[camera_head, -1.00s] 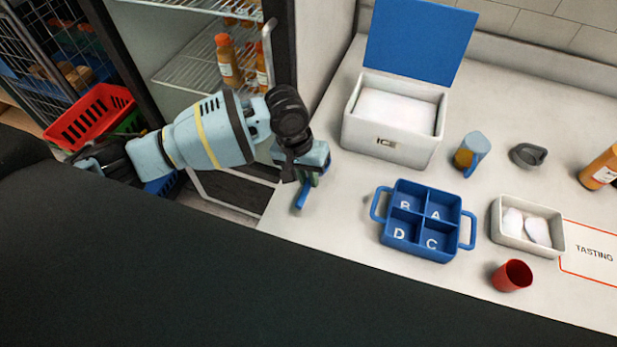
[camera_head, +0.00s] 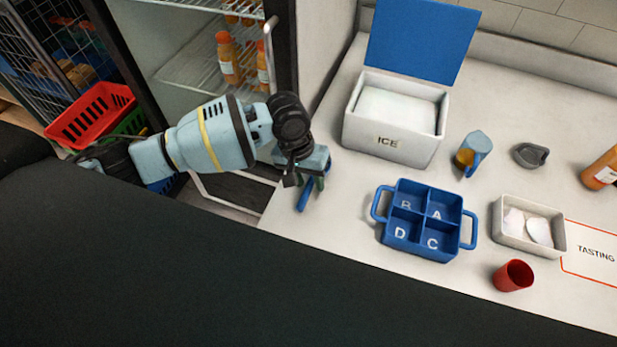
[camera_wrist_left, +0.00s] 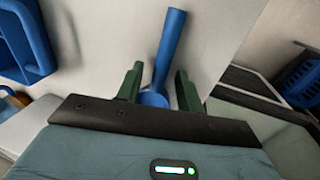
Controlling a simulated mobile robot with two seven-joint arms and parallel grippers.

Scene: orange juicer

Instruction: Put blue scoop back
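The blue scoop (camera_head: 305,196) shows below my left gripper at the counter's left end, in front of the ice box. In the left wrist view the scoop (camera_wrist_left: 168,48) has its handle pointing up and away, and its lower end sits between the two green fingers. My left gripper (camera_head: 312,184), also in the left wrist view (camera_wrist_left: 158,88), is open, with the fingers apart on either side of the scoop. The scoop's bowl is partly hidden by the gripper. The white ice box (camera_head: 390,147) stands with its blue lid up and ice inside. My right gripper is not in view.
A blue four-part caddy (camera_head: 423,250) stands to the right of the gripper. An open fridge (camera_head: 205,60) is at left.

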